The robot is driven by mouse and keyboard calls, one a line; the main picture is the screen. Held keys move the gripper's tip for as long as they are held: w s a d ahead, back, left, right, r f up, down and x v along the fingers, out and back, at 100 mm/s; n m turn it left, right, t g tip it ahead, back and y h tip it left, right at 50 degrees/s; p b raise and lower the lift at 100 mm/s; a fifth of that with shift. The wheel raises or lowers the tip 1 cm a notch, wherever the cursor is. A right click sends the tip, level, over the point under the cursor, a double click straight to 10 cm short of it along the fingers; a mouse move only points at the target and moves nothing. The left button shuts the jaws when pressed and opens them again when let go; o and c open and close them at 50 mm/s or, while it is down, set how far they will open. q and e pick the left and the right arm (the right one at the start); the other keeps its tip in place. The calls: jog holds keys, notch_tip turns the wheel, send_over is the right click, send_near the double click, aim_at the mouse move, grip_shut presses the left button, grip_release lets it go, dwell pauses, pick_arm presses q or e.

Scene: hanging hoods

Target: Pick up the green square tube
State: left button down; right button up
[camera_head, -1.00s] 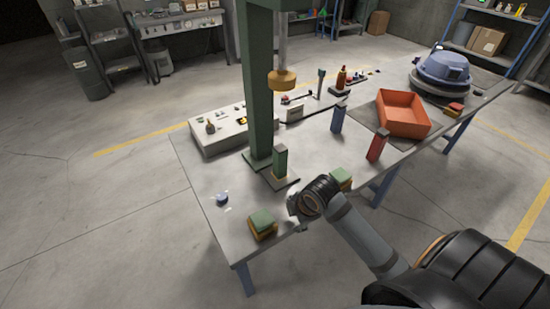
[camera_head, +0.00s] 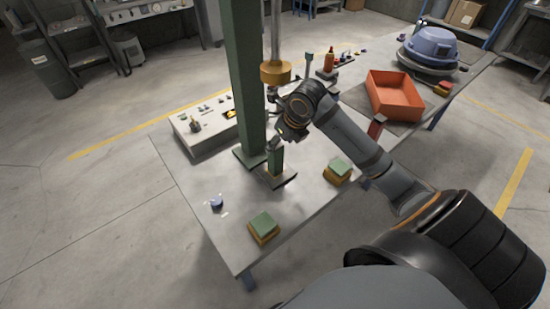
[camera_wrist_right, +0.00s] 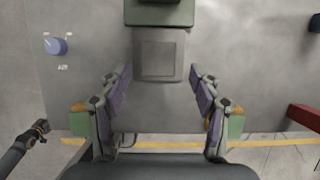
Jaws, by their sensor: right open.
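The green column (camera_head: 243,80) and a brass-coloured press head (camera_head: 275,72) stand close to my right gripper. Two green-and-orange blocks (camera_head: 263,226) (camera_head: 338,170) and a blue knob (camera_head: 217,204) are nearby. An orange bin (camera_head: 394,92) stands further right. The table's front left is mostly clear.

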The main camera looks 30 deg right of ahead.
aim_at(276, 159)
jog(key=x, duration=0.5)
jog(key=shift+w+a+p, duration=0.1)
jog(key=shift+w+p, duration=0.1)
jog(key=shift+p, duration=0.2)
grip_shut()
